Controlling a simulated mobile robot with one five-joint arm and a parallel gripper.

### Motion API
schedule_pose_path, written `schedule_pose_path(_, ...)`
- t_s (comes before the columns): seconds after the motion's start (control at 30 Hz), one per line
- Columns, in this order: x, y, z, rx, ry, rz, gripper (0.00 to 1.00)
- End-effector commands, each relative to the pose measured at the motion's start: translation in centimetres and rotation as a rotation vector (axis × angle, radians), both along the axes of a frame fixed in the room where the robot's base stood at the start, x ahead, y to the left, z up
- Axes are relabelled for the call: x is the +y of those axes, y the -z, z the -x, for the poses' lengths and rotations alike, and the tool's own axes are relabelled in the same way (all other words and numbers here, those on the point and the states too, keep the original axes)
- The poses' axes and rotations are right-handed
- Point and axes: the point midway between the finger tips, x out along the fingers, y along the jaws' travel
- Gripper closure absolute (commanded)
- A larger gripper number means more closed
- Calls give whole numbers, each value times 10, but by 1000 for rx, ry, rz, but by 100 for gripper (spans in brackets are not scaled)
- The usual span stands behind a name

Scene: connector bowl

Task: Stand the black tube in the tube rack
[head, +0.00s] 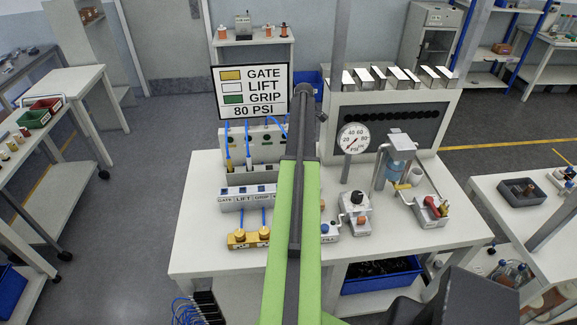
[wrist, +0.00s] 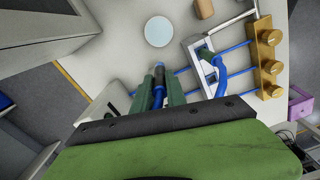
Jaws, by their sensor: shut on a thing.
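In the wrist view the two grey-green fingers of my gripper (wrist: 159,88) are closed on a slim blue tube piece (wrist: 158,72) with a dark and grey end. Whether this is the black tube, I cannot tell; its lower part is hidden between the fingers. In the head view my arm reaches over the table and hides the gripper. A grey rack-like holder (head: 262,174) stands behind the label strip (head: 230,204), with a yellow-ended connector (head: 229,164) and a white-ended one (head: 249,162) upright at it. Which place there belongs to the black tube is unclear.
A brass-coloured block (head: 245,240) with blue tubes sits at the table's front left; it also shows in the wrist view (wrist: 266,55). A pressure gauge (head: 354,138) and a small press (head: 395,168) stand to the right. The white table (head: 200,265) is bare at its front left.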

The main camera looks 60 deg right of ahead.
Motion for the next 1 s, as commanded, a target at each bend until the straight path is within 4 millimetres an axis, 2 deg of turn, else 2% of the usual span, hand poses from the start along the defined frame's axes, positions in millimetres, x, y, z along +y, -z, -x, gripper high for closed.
schedule_pose_path(0.03, -2, 18, -16, 0, -4, 0, 100)
schedule_pose_path(0.1, -1, 28, -33, 0, -3, 0, 100)
schedule_pose_path(0.2, 0, 37, -52, 0, -1, 0, 100)
schedule_pose_path(0.3, 1, 40, -62, 0, -1, 0, 100)
schedule_pose_path(0.5, 2, 42, -64, 0, 0, 0, 100)
schedule_pose_path(0.7, 2, 77, -63, 0, 0, 0, 100)
schedule_pose_path(0.77, 2, 83, -63, 0, 0, 0, 100)
schedule_pose_path(1.0, 2, 78, -63, 0, 0, 0, 100)
